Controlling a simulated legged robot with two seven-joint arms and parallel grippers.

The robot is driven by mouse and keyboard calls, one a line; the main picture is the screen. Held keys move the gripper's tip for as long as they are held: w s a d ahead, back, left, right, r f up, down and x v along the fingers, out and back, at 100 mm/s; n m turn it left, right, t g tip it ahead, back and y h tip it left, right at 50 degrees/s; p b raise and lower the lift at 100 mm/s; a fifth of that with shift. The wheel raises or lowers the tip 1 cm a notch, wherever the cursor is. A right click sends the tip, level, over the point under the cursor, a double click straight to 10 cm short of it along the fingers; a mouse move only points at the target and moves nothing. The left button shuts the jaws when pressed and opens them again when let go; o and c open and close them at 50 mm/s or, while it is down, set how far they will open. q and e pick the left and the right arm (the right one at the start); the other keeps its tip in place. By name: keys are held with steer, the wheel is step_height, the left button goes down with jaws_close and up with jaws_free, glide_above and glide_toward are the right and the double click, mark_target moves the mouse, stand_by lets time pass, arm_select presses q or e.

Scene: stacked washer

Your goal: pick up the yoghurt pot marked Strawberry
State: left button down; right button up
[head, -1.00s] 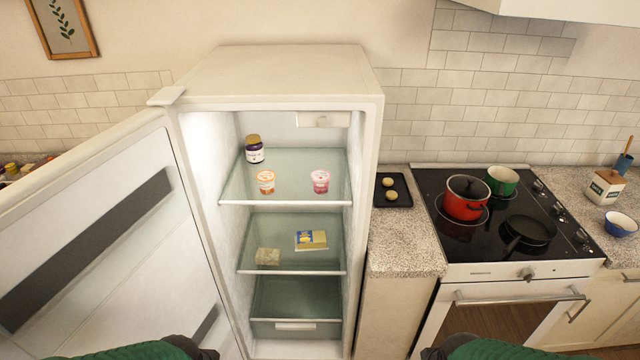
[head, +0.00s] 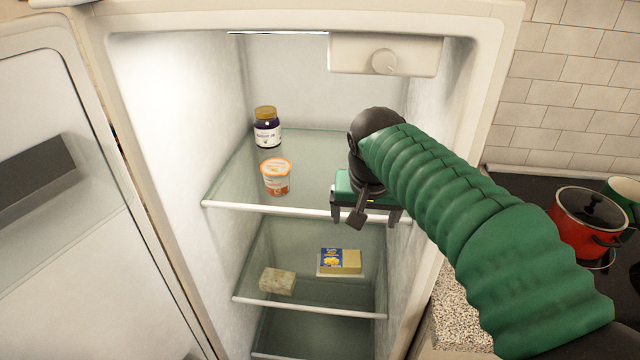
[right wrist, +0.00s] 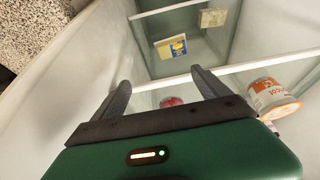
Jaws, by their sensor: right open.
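The pink yoghurt pot shows in the right wrist view (right wrist: 171,102) as a small pink-red patch, between my finger lines and partly covered by my gripper body. Its label cannot be read. In the head view it is hidden behind my right gripper (head: 365,220). That gripper, also in the right wrist view (right wrist: 160,77), is open and empty at the upper shelf's front edge. The orange-and-white pot (head: 276,178) stands left of it on the same shelf. Its label ends in "icot" in the right wrist view (right wrist: 272,98). My left gripper is not in view.
A dark jar with a gold lid (head: 267,128) stands behind the orange pot. Butter (head: 341,262) and a pale block (head: 277,281) lie on the shelf below. The fridge door (head: 70,200) is open at left; the fridge's right wall (head: 462,75) is close to my arm.

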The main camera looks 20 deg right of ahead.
steer(key=w, duration=0.1)
steer(key=w+r+p, duration=0.1)
steer(key=w, duration=0.1)
steer(key=w+d, duration=0.1)
steer(key=w, duration=0.1)
steer(key=shift+d+r, duration=0.1)
steer(key=shift+r, duration=0.25)
steer(key=w+d, duration=0.1)
steer(key=w+d+p, duration=0.1)
steer(key=w+d, duration=0.2)
steer(key=shift+w+d+f, duration=0.25)
steer(key=shift+w+d, duration=0.15)
steer(key=shift+w+d+f, duration=0.1)
steer(key=shift+f, duration=0.55)
steer(key=shift+w+a, duration=0.15)
steer(key=shift+a, duration=0.25)
steer(key=shift+a+r, duration=0.15)
steer(key=shift+a, duration=0.05)
steer(key=shift+c, duration=2.8)
steer(key=shift+d, duration=0.25)
steer(key=c, duration=0.7)
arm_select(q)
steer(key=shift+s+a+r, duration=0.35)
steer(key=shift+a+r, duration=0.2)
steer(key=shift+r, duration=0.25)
arm_select(e)
steer(key=c, duration=0.3)
steer(key=shift+a, duration=0.1)
steer(key=shift+c, duration=0.2)
